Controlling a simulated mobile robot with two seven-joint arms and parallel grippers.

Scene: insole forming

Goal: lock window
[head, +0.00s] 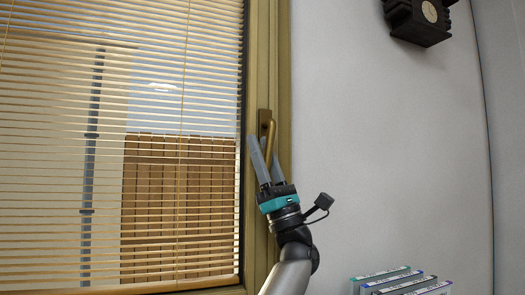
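The window (256,60) has a brass-coloured frame and fills the left half of the head view. Its brass handle (270,134) sits on the right side of the frame on a darker base plate, with the lever pointing down. My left gripper (264,146) reaches up from below at the handle. Its two grey fingers are spread apart, and the lower part of the lever shows between them. I cannot tell whether a finger touches it. The lever's lower end is partly hidden by the gripper. My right gripper is not in view.
Slatted blinds (120,90) hang over the window glass. A plain grey wall (390,160) lies to the right of the frame and is mostly free. A black device (418,20) is mounted high on it. Several boxes (400,283) stand at the lower right.

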